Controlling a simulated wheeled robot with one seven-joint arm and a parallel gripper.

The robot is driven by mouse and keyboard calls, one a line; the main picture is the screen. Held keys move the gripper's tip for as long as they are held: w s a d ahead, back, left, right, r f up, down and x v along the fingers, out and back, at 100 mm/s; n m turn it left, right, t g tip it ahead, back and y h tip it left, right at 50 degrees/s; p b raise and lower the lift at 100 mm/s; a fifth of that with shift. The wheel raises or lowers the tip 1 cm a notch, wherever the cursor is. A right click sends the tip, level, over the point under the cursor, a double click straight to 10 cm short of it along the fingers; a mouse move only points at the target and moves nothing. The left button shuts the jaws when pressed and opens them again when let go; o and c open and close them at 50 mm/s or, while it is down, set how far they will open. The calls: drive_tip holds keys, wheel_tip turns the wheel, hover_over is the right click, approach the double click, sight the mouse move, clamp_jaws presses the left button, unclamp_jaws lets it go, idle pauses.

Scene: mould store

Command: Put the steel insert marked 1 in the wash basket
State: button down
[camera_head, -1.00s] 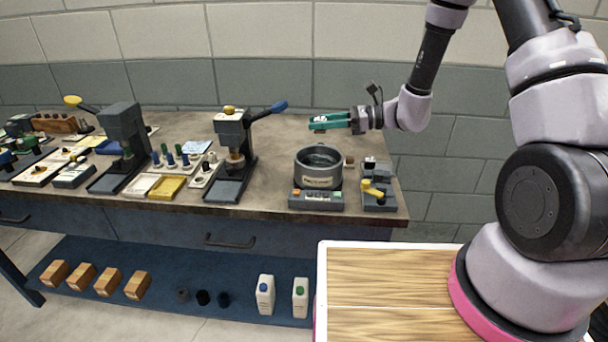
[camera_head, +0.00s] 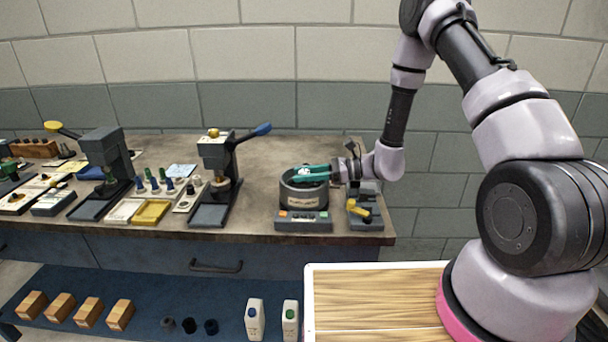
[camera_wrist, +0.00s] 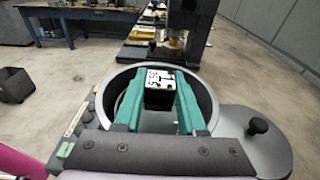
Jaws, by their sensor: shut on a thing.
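The steel insert marked 1 (camera_wrist: 160,80) is between the green fingers of my gripper (camera_wrist: 160,100) in the wrist view; its white top face shows a black 1 and smaller marks. My gripper (camera_head: 311,173) is shut on it, over the mouth of a round grey tub on the bench. The tub (camera_head: 304,197) has a pale label, and its rim (camera_wrist: 207,98) surrounds the fingers in the wrist view. The head view does not show clearly how deep the insert sits. I cannot read the tub's label.
The tub stands on a base with coloured buttons (camera_head: 303,221). A round grey lid with a black knob (camera_wrist: 257,126) lies beside it. A press with a blue-tipped lever (camera_head: 217,165) stands left of the tub. A device with a yellow handle (camera_head: 363,212) is at the right.

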drive_tip(key=shift+f, duration=0.25)
drive_tip(key=shift+f, duration=0.3)
drive_tip(key=shift+c, duration=2.4)
unclamp_jaws()
drive_tip(key=shift+s, duration=0.1)
drive_tip(key=shift+f, duration=0.1)
